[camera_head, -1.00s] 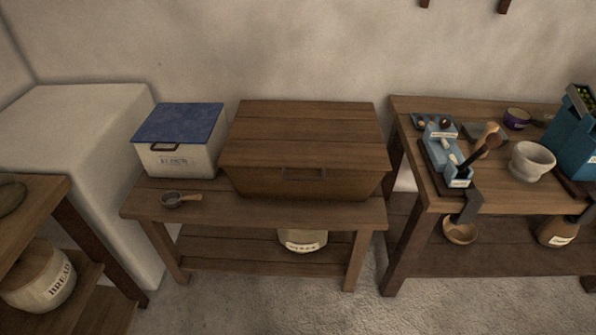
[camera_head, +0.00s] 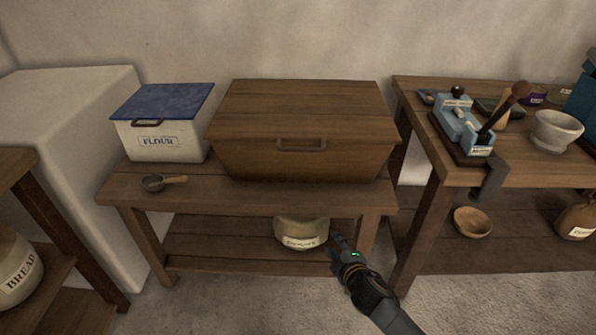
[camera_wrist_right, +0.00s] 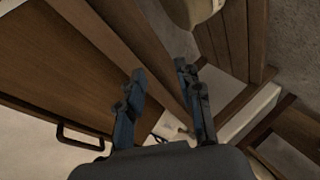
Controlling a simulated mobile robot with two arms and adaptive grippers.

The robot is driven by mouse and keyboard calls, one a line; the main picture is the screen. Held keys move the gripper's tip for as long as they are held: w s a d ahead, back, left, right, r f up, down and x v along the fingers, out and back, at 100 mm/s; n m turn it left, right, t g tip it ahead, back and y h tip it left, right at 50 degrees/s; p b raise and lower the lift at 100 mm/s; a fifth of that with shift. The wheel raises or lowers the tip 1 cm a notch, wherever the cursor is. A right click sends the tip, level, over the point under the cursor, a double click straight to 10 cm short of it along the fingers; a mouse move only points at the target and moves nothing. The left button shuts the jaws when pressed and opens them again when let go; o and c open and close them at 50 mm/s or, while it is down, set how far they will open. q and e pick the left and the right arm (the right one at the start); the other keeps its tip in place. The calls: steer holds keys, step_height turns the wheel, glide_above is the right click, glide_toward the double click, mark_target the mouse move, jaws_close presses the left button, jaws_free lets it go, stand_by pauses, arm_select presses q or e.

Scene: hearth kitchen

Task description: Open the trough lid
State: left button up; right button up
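The wooden trough (camera_head: 262,158) stands on a low wooden table. Its plank lid (camera_head: 300,103) is closed, with a dark handle (camera_head: 302,145) at its front edge. My right gripper (camera_head: 339,240) is in front of the table, below and right of the handle and apart from it. In the right wrist view my right gripper's two fingers (camera_wrist_right: 161,90) are spread with nothing between them. The handle also shows in the right wrist view (camera_wrist_right: 80,138), at the lower left, outside the fingers. My left gripper is not in view.
A flour box (camera_head: 158,140) with a blue lid and a metal scoop (camera_head: 153,183) sit left of the trough. A right-hand table (camera_head: 440,160) holds a caddy, mortar and other items. Air above the trough is clear.

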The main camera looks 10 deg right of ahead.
steer(key=w+a+r+n+t+y+b, duration=0.1)
steer(key=w+r+n+t+b, duration=0.1)
steer(key=r, duration=0.3)
steer(key=w+a+r+n+t+b, duration=0.1)
steer(key=a+r+b, duration=0.1)
steer(key=r, duration=0.3)
arm_select(q)
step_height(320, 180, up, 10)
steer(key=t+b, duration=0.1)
steer(key=b, duration=0.2)
arm_select(e)
steer(key=n+t+y, duration=0.1)
steer(key=n+t, duration=0.2)
glide_toward(298, 150)
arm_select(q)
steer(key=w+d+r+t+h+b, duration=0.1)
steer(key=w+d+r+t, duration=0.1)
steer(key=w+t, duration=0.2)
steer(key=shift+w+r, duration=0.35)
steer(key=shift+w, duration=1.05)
arm_select(e)
steer(key=shift+w+a+r, duration=0.15)
steer(key=shift+w, duration=1.55)
steer(key=shift+w+a+r, duration=0.15)
steer(key=shift+w+a, duration=0.05)
steer(key=shift+w, duration=1.55)
steer(key=shift+w+a+r, duration=0.15)
steer(key=shift+w, duration=1.55)
jaws_close()
